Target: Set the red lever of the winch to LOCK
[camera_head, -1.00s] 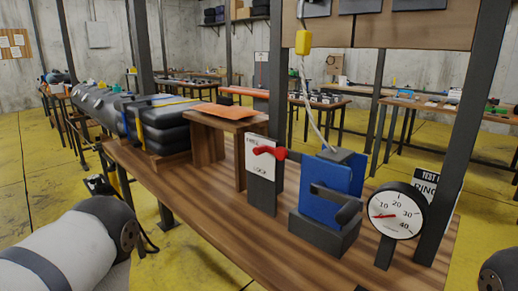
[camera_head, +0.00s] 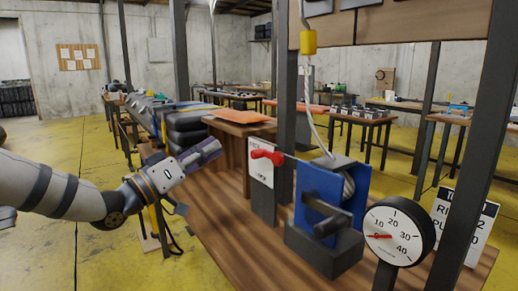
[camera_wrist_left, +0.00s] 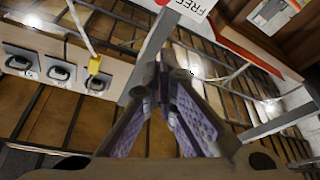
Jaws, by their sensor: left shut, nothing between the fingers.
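The winch (camera_head: 310,185) has a blue body on a dark base and stands on the wooden bench. Its red lever (camera_head: 268,157) points left across the upper part of a white label plate (camera_head: 261,172). The plate's lettering is too small to read surely in the head view. My left gripper (camera_head: 219,150) is shut and empty, left of the lever and apart from it. My right gripper is not in view.
A round gauge (camera_head: 398,230) stands right of the winch, by a dark post (camera_head: 470,150). A rope with a yellow block (camera_head: 308,42) hangs above the winch. A small wooden stand (camera_head: 235,128) with an orange sheet is behind the gripper. Bare bench lies before the winch.

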